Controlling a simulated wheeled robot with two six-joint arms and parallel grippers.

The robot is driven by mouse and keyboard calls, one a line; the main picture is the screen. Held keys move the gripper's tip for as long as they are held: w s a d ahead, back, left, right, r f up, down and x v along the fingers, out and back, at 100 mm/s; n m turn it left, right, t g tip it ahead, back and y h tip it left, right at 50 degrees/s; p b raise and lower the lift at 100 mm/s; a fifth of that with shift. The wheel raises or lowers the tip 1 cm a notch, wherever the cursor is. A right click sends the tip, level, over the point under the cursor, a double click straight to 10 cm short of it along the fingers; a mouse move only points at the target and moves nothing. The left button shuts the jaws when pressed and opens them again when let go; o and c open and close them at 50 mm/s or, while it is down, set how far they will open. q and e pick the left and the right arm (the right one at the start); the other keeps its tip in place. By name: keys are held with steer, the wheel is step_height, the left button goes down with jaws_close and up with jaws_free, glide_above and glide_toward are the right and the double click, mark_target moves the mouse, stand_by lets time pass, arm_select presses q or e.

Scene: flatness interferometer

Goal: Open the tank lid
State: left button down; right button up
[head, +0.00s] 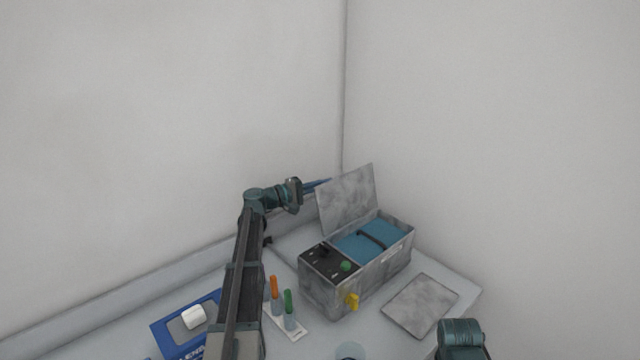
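The tank (345,280) is a grey mottled box on the table, seen in the head view. Its lid (350,200) stands raised along the back edge, tilted up, and the blue inside (360,242) shows with a dark bar across it. My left gripper (320,184) reaches in from the left at the lid's upper left edge. Its fingers look blue and narrow, and partly pass behind or beside the lid; I cannot tell whether they touch it or how far apart they are. Only a link of my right arm shows at the bottom right; its gripper is outside the picture.
The tank's front has a black panel (318,262) with a green knob (346,266) and a yellow valve (352,301). A flat grey plate (420,305) lies at right. Orange (274,287) and green-capped (289,308) tubes and a blue box (172,338) with a white block stand left.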

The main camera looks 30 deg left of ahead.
mark_target(330, 181)
arm_select(q)
steer(key=d+r+p, duration=0.1)
steer(key=s+d+r+m+p, duration=0.1)
steer(key=shift+p, duration=0.35)
steer(key=shift+d, duration=0.25)
steer(key=shift+a, duration=0.1)
